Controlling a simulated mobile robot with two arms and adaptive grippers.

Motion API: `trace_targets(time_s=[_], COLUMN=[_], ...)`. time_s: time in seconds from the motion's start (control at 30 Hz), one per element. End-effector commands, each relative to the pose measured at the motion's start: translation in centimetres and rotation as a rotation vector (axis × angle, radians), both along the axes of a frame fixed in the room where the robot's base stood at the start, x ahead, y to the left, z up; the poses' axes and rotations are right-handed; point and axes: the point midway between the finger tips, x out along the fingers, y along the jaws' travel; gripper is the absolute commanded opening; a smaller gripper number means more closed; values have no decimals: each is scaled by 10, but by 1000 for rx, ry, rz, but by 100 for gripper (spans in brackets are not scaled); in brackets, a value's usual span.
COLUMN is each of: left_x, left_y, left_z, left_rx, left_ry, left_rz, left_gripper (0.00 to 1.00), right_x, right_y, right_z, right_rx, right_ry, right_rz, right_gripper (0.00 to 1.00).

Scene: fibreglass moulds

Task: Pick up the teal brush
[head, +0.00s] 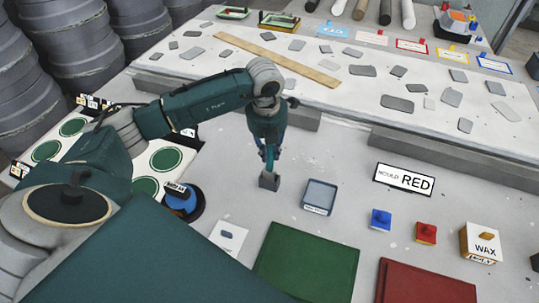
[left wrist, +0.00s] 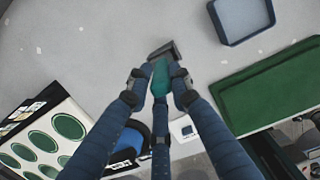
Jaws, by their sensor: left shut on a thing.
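The teal brush has a teal handle (left wrist: 160,74) and a dark grey head (head: 269,181). My left gripper (head: 269,153) points down and is shut on the handle, with the brush head below its fingertips. In the left wrist view my left gripper (left wrist: 160,84) has fingers on both sides of the handle. The brush head (left wrist: 166,50) sticks out past the fingertips. I cannot tell whether the head touches the grey table top. My right gripper is not in view.
A shallow grey-blue tray (head: 320,196) lies just right of the brush. A blue round container (head: 184,203) stands to its left. A green panel (head: 306,262) and red panel (head: 424,285) lie in front. A wax box (head: 481,244) stands at right. A raised ledge (head: 420,143) runs behind.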

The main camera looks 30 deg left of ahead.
Motion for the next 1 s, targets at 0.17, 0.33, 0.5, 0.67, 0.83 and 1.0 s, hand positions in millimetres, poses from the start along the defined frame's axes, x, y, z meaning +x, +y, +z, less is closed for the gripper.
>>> trace_targets(time_s=[0.17, 0.33, 0.5, 0.67, 0.83, 1.0], left_x=[1, 2, 2, 1, 0, 0], left_y=[1, 0, 0, 0, 1, 0], left_z=[22, 57, 104, 152, 179, 191], left_rx=[1, 0, -1, 1, 2, 0], left_ry=[-5, -8, -10, -8, -4, -1], left_rz=[-1, -1, 0, -1, 0, 0], left_gripper=[0, 0, 0, 0, 0, 0], right_x=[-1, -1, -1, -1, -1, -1], right_y=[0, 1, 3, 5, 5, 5], right_z=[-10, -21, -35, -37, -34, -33], right_rx=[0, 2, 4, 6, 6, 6], right_ry=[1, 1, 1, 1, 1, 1], right_rz=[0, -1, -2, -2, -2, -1], right_gripper=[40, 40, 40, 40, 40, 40])
